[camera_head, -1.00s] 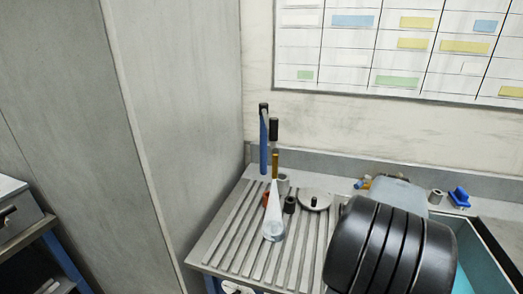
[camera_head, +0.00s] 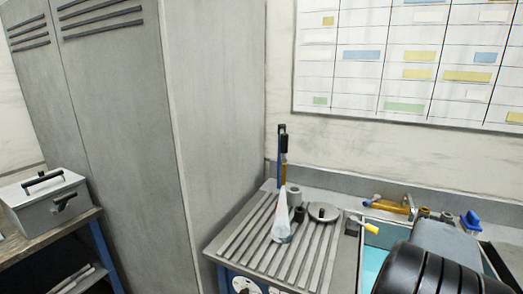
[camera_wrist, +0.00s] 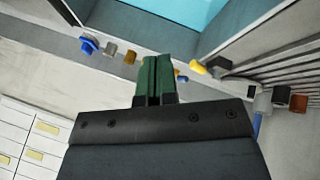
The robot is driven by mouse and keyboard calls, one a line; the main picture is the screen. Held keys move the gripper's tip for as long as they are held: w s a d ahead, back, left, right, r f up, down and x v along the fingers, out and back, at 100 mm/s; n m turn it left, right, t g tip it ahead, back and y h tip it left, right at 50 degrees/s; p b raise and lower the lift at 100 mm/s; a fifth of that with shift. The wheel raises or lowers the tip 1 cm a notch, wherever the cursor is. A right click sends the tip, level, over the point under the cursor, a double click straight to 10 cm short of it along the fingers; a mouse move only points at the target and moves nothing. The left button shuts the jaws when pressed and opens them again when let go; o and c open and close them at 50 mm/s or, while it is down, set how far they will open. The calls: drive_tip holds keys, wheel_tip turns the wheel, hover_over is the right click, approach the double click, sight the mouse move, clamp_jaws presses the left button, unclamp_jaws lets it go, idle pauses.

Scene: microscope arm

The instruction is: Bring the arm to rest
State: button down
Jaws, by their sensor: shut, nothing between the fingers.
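My gripper (camera_wrist: 153,80) shows in the wrist view with its two green fingers side by side, shut and empty. In that view the fingers point up the picture toward a teal basin (camera_wrist: 185,18); no finger is seen to touch anything. In the head view the black rounded links of my arm fill the bottom right corner, in front of the basin (camera_head: 374,258). The gripper itself cannot be made out in the head view.
A grooved metal drainboard (camera_head: 250,249) carries a tall clear-white vessel (camera_head: 281,222), a round lid (camera_head: 323,212) and small cylinders. A yellow-tipped item (camera_head: 357,222) and a blue clip (camera_head: 471,220) lie nearby. A grey locker (camera_head: 215,120) stands left, beside a metal box (camera_head: 45,200).

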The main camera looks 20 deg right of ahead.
drive_tip(key=w+a+n+y, duration=0.2)
drive_tip(key=a+y, duration=0.1)
drive_tip(key=a, duration=1.7)
drive_tip(key=w+a+n+t+y, duration=0.1)
drive_tip(key=w+a+n+y, duration=0.1)
drive_tip(key=a, duration=1.9)
drive_tip(key=shift+r+y, duration=0.2)
drive_tip(key=shift+y, duration=0.4)
